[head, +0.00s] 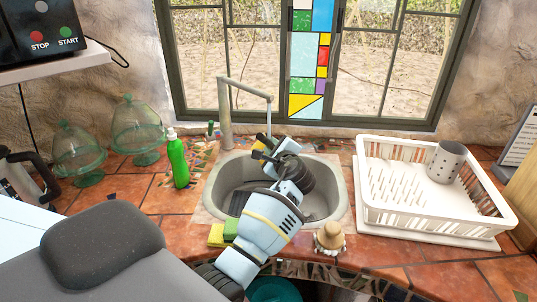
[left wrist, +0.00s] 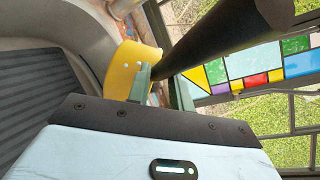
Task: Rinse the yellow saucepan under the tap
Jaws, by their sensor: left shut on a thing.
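My left gripper (left wrist: 160,88) is shut on the dark handle (left wrist: 215,40) of the yellow saucepan (left wrist: 124,68). The left wrist view shows part of the pan's yellow side just beyond the fingers. In the head view my left arm reaches over the front of the sink (head: 212,185), with the gripper (head: 266,152) over its back part. The pan is mostly hidden there by my arm and gripper. The grey tap (head: 225,115) stands behind the sink, its spout end close above the gripper. I cannot tell whether water runs. My right gripper is not in view.
A green soap bottle (head: 178,163) stands left of the sink. Yellow and green sponges (head: 217,235) and a brush (head: 330,237) are at its front edge. A white dish rack (head: 400,210) with a grey cup (head: 446,162) stands right. Glass domes (head: 137,125) stand left.

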